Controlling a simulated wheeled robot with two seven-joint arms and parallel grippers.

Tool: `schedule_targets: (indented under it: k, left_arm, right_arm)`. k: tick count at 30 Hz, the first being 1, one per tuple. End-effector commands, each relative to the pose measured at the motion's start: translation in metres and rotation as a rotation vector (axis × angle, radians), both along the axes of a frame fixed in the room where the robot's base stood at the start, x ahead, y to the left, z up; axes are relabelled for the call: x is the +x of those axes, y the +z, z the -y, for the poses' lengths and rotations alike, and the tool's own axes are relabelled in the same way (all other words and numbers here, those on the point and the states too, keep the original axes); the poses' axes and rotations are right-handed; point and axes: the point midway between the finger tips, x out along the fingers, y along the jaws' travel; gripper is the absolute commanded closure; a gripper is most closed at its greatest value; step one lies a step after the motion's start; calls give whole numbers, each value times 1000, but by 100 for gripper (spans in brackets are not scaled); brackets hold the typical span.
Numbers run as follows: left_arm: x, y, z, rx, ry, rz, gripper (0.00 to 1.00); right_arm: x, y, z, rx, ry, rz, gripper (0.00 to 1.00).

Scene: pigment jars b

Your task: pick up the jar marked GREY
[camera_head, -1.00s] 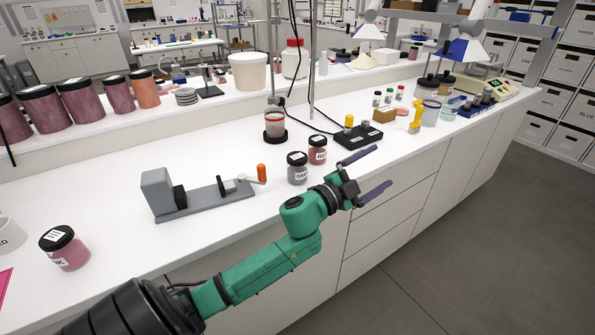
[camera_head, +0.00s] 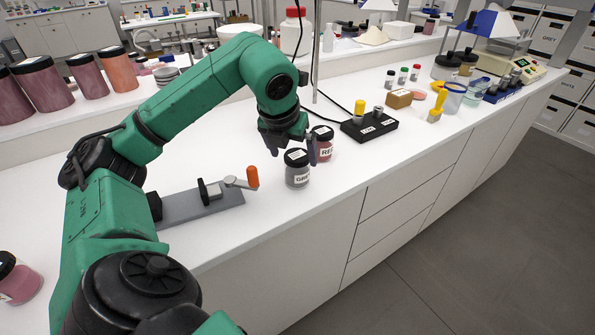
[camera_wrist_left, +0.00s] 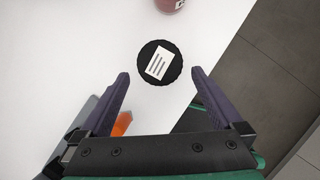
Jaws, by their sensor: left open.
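The GREY jar (camera_head: 297,177), dark grey with a black lid and a white label, stands upright on the white bench. In the left wrist view its round black lid (camera_wrist_left: 158,63) with a lined label lies ahead, centred between the fingertips. My left gripper (camera_head: 293,148) is open above and just behind the jar, with fingers pointing down. In the wrist view the open gripper (camera_wrist_left: 160,76) has a finger to each side, with gaps to the lid. The jar is not held. My right gripper is not in view.
The RED jar (camera_head: 323,148) stands close behind the GREY jar. A grey device with an orange handle (camera_head: 252,177) lies to the left. A black block with a yellow knob (camera_head: 368,126) is to the right. The bench's front edge is near the jar.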

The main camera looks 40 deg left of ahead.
Motion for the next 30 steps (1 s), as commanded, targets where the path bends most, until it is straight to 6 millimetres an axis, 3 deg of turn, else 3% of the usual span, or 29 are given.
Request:
schedule_targets:
  k: [12, 18, 20, 25, 30]
  left_arm:
    - [24, -58, -6, -2, -4, -1, 0]
    - [25, -61, -7, -2, -4, 1, 0]
    - [25, -61, -7, -2, -4, 1, 19]
    - [25, -60, -7, -2, -4, 1, 84]
    - [25, -60, -7, -2, -3, 2, 86]
  right_arm:
    - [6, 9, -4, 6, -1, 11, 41]
    - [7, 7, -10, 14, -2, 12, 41]
    - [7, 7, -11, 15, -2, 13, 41]
    - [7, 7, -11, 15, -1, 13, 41]
    - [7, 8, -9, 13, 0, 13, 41]
